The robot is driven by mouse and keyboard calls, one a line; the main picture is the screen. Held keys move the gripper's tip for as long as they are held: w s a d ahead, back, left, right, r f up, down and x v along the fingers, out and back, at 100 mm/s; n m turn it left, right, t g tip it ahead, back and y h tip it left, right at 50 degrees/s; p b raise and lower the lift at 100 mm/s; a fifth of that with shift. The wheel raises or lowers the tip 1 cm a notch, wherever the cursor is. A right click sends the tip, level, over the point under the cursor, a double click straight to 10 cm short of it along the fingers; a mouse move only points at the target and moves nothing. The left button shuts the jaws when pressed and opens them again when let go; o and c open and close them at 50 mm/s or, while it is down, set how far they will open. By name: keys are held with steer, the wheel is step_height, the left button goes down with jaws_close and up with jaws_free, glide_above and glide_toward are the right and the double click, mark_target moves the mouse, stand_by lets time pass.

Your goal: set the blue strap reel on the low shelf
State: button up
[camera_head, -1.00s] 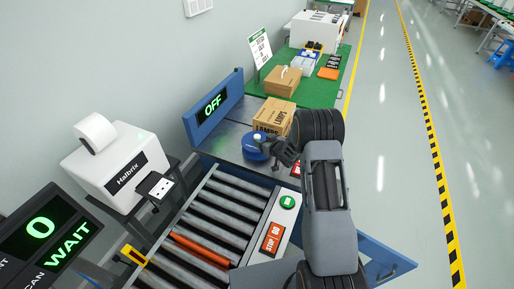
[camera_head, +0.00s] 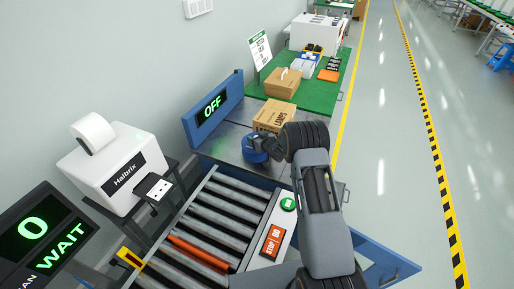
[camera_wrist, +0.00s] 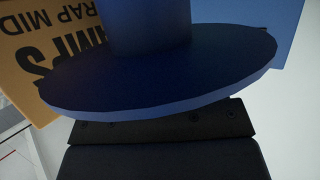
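The blue strap reel (camera_head: 252,154) stands on the grey metal table in front of a brown carton, and my gripper (camera_head: 268,145) is at its right side, covering part of it. In the wrist view the reel's broad round flange (camera_wrist: 160,78) fills the middle, with a thick hub above it. A dark finger part of my gripper (camera_wrist: 160,122) lies right along the flange's lower edge. The other finger is hidden, so I cannot tell whether the gripper is closed on the reel. I cannot make out the low shelf in either view.
The brown carton (camera_head: 273,117) stands just behind the reel. A blue display reading OFF (camera_head: 212,104) is left of it. A roller conveyor (camera_head: 215,222) lies in front, with a white label printer (camera_head: 115,160) to the left. The floor on the right is clear.

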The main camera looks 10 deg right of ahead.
jaws_close()
stand_by(0.4)
steer(key=shift+w+r, duration=0.1)
steer(key=shift+r, duration=0.05)
